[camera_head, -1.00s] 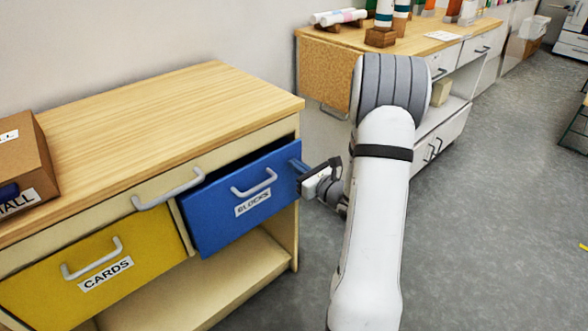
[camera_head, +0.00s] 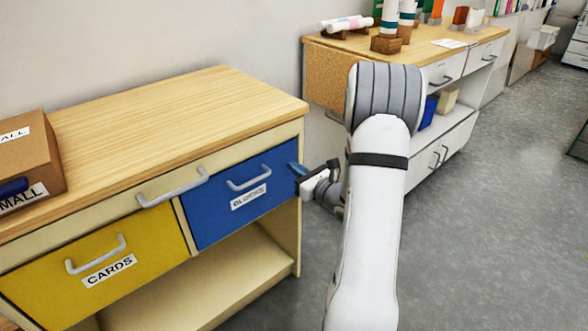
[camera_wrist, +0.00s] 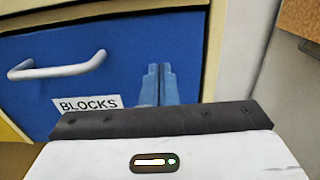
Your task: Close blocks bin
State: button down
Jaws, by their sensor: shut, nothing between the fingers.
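The blue blocks bin (camera_head: 222,220) is a drawer front with a grey handle (camera_head: 249,178) and a BLOCKS label. In the head view it sits in the right half of the cabinet and looks about flush with the frame. My gripper (camera_head: 297,171) is shut and empty, its blue fingertips at the right part of the blue front. In the wrist view the closed fingertips (camera_wrist: 159,80) point at the blue front (camera_wrist: 125,60), to the right of the handle and label. I cannot tell whether they touch it.
The yellow CARDS bin (camera_head: 60,285) is beside the blue one, with an open shelf (camera_head: 190,290) below. A cardboard box (camera_head: 28,165) stands on the wooden top. A second table (camera_head: 330,70) stands behind my arm. Grey floor (camera_head: 490,240) is clear at right.

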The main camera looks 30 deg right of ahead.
jog(key=p+v, duration=0.1)
jog(key=v, duration=1)
jog(key=shift+p, duration=0.35)
jog(key=s+a+r+n+g+y+p, duration=0.1)
jog(key=a+r+n+g+y+p, duration=0.4)
jog(key=a, duration=0.3)
jog(key=s+a+r+n+g+y+p, duration=0.1)
jog(key=a+r+n+g+y+p, duration=0.15)
jog(key=a+r+n, duration=0.45)
jog(key=s+a+r+n+g+h+p, duration=0.2)
jog(key=s+a+r+n+g+p, duration=0.5)
jog(key=s+a, duration=0.25)
jog(key=s+d+r+n+h+p, duration=0.2)
jog(key=r+n+h+p, duration=0.2)
jog(key=r+n+h, duration=0.1)
jog(key=s+d+r+n+h+p, duration=0.1)
jog(key=s+r+n+h+p, duration=0.2)
jog(key=r+n+h+p, duration=0.2)
notch_tip(320, 180, up, 3)
jog(key=n, duration=0.4)
jog(key=shift+d+r, duration=0.2)
jog(key=shift+d, duration=0.2)
jog(key=shift+s, duration=0.1)
